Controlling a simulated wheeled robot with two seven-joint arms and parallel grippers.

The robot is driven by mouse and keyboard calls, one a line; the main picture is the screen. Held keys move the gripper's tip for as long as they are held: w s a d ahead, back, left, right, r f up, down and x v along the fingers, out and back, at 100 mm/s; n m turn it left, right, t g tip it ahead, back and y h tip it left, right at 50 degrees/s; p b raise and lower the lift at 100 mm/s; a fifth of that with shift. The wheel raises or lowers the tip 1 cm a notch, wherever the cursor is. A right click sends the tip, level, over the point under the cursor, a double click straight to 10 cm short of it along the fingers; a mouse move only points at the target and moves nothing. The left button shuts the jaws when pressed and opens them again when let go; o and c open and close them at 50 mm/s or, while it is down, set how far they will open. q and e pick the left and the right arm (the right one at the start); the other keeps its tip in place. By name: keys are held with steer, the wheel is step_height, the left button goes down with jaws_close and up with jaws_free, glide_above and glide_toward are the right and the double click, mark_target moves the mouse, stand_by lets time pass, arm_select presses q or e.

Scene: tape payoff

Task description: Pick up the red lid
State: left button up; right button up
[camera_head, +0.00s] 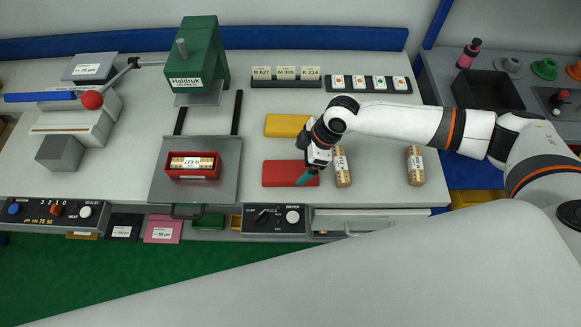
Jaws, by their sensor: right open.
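The red lid (284,173) is a flat red plate lying on the light worktop, just right of the grey press plate. My right arm reaches in from the right. My right gripper (307,178), with teal fingertips, is open and points down at the lid's right end, covering part of that edge. Whether the fingertips touch the lid cannot be told. My left gripper is not in view.
A yellow lid (284,125) lies behind the red one. A red box (205,160) holding a labelled roll stands on the grey plate (190,196). A green press (203,60) stands at the back.

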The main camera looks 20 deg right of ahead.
mark_target(291, 170)
steer(key=p+x, duration=0.1)
steer(key=x, duration=0.2)
steer(key=shift+w+a+f+p, duration=0.1)
steer(key=shift+w+f+p, duration=0.05)
steer(key=shift+w+p, duration=0.25)
steer(key=shift+x, duration=1.15)
steer(key=shift+f, duration=0.25)
steer(key=shift+w+f, duration=0.1)
steer(key=shift+f, duration=0.05)
steer(key=c, duration=1)
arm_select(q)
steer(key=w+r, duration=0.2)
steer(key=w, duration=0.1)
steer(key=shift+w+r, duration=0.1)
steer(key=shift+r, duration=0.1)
arm_select(e)
steer(key=shift+c, duration=0.3)
